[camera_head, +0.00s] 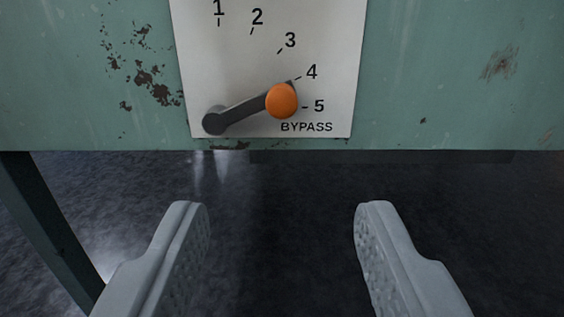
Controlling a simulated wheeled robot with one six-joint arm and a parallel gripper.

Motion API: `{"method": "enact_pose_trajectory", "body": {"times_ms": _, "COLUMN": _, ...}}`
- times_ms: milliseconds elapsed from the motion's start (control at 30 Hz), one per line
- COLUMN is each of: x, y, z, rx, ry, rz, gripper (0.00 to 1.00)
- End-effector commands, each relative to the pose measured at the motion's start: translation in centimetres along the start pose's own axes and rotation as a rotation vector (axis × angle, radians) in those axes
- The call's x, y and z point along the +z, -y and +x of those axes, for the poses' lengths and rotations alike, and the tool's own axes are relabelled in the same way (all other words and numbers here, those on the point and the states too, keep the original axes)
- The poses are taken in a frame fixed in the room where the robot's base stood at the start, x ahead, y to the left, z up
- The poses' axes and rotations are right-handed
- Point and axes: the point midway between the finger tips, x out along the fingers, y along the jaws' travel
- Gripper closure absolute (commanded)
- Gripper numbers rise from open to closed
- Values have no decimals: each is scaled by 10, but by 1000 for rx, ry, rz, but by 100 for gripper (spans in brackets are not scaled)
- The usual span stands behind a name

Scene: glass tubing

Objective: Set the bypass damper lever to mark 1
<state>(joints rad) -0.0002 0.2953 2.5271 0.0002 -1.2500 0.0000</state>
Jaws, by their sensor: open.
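The bypass damper lever (243,111) is a dark grey arm on a pale plate (215,65) marked 1 to 5 and BYPASS. Its round pivot is at the plate's lower left. The arm slants up to the right, its far end close to mark 4 (311,72). An orange knob (281,101) hides part of that end and appears between marks 4 and 5. Mark 1 (218,10) is at the top edge, above the pivot. My gripper (282,208) is open and empty, its grey fingers spread wide, lower in the picture than the knob and apart from it.
The plate is fixed on a green, rust-chipped panel (450,75), whose bottom edge runs just below it. A dark green post (45,225) stands at the left. Dark floor (280,265) shows below the panel, with open space between the fingers.

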Motion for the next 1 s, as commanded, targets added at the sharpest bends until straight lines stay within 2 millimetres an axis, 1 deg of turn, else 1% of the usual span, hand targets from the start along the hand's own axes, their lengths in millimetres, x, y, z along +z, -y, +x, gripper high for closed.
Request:
{"method": "enact_pose_trajectory", "body": {"times_ms": 100, "x": 7, "y": 0, "z": 1, "rx": 0, "ry": -1, "rz": 0, "gripper": 52}}
{"method": "enact_pose_trajectory", "body": {"times_ms": 267, "x": 7, "y": 0, "z": 12, "rx": 0, "ry": -3, "rz": 0, "gripper": 52}}
{"method": "enact_pose_trajectory", "body": {"times_ms": 367, "x": 6, "y": 0, "z": 26, "rx": 0, "ry": -3, "rz": 0, "gripper": 52}}
{"method": "enact_pose_trajectory", "body": {"times_ms": 1000, "x": 6, "y": 0, "z": 138, "rx": 0, "ry": -3, "rz": 0, "gripper": 52}}
